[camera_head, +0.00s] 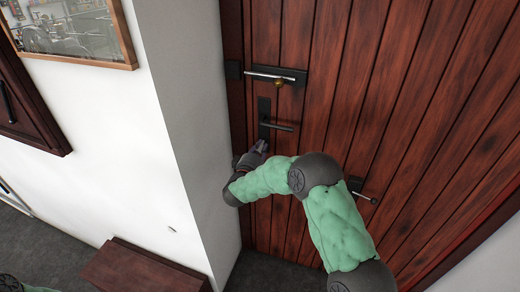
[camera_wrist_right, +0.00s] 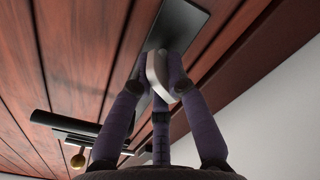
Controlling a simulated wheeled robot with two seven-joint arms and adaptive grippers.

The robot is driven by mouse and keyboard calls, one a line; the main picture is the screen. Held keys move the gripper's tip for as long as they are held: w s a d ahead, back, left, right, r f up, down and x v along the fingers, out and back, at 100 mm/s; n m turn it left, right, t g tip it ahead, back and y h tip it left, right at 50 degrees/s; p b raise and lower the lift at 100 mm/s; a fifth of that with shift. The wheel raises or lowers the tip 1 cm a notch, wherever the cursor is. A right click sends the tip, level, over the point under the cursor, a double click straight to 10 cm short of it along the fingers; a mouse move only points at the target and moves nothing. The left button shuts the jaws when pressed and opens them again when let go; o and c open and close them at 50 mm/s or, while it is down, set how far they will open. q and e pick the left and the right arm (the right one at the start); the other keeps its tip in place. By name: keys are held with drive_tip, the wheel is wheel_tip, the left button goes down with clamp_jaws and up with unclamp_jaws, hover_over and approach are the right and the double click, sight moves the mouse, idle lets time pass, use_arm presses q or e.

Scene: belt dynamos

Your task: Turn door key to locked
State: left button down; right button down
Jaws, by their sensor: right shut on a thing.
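The wooden door (camera_head: 340,60) is closed in its frame in the head view. A dark lock plate (camera_head: 264,108) with a lever handle (camera_head: 280,127) is mounted near its left edge. My right gripper (camera_head: 260,147) is just below the handle, at the lower part of the plate. The keyhole and the key's shaft are hidden. My left gripper is not in view.
A sliding bolt (camera_head: 275,76) with a brass knob sits above the handle. Another small metal bolt (camera_head: 362,196) is lower on the door. A white wall (camera_head: 185,90) juts out close to the left of my right arm. A brown bench (camera_head: 140,270) stands below.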

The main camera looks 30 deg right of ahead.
drive_tip(key=m+b, duration=0.1)
drive_tip(key=m, duration=0.2)
drive_tip(key=m+b, duration=0.1)
drive_tip(key=m, duration=0.1)
drive_tip(key=shift+f+m, duration=0.2)
drive_tip(key=shift+m, duration=0.2)
drive_tip(key=m+b, duration=0.3)
drive_tip(key=m, duration=0.2)
drive_tip(key=shift+m, duration=0.3)
drive_tip(key=c, duration=1.2)
unclamp_jaws()
drive_tip(key=shift+c, duration=0.2)
drive_tip(key=shift+s, duration=0.15)
drive_tip(key=v, duration=1.1)
drive_tip(key=shift+s+a, duration=0.25)
drive_tip(key=shift+a, duration=0.1)
